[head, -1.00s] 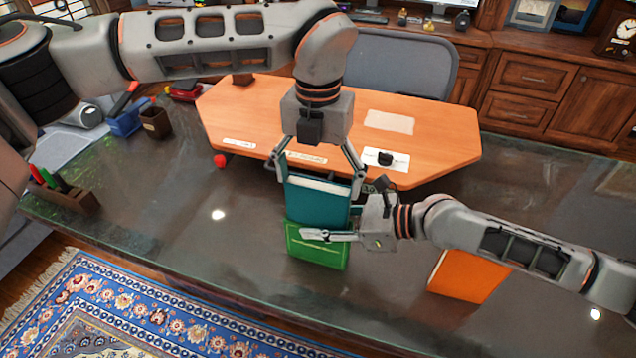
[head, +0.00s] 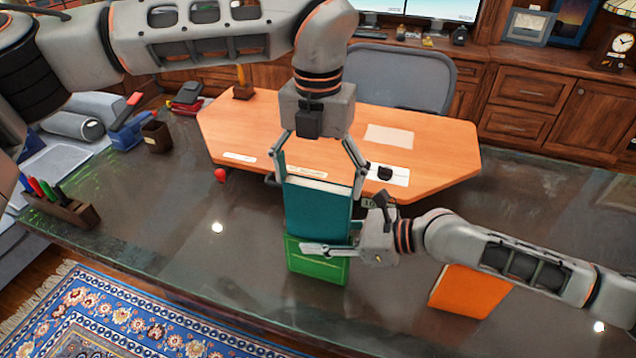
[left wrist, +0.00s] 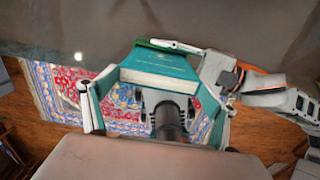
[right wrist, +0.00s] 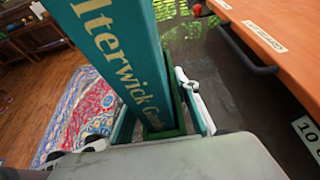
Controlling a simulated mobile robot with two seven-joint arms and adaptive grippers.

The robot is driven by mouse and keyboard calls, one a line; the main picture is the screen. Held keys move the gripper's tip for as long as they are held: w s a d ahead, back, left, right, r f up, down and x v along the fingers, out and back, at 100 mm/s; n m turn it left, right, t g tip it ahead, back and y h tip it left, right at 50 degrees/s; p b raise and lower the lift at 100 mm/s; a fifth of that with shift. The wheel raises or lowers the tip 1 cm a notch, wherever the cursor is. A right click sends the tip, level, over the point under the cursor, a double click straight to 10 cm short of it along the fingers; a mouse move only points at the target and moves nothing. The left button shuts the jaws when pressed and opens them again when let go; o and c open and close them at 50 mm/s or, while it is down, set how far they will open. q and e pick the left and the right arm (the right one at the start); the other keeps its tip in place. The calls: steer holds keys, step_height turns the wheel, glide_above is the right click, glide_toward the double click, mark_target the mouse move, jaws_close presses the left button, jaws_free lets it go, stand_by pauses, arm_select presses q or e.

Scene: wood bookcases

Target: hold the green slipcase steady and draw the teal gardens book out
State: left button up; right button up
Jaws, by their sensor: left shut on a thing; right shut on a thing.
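The teal gardens book (head: 318,212) stands upright, partly out of the top of the green slipcase (head: 318,268); its lower end is hidden inside. My left gripper (head: 318,176) is above, shut on the book's two side edges; the left wrist view shows the book (left wrist: 160,68) between its fingers. My right gripper (head: 328,248) reaches in from the right, shut on the slipcase near its mouth, one finger across the front. In the right wrist view the book's lettered spine (right wrist: 125,50) rises from the green slipcase edge (right wrist: 172,112).
An orange book or case (head: 468,292) stands on the dark stone desk top to the right, below my right arm. A raised wooden board (head: 420,130) is behind the book. A pen holder (head: 62,205) is at the left. The desk left of the slipcase is clear.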

arm_select(q)
steer(key=shift+r, duration=0.7)
arm_select(e)
steer(key=shift+f, duration=0.1)
arm_select(q)
steer(key=shift+r, duration=0.1)
steer(key=shift+r, duration=1.7)
arm_select(e)
steer(key=o, duration=1.3)
steer(key=shift+c, duration=0.2)
steer(key=shift+d, duration=0.1)
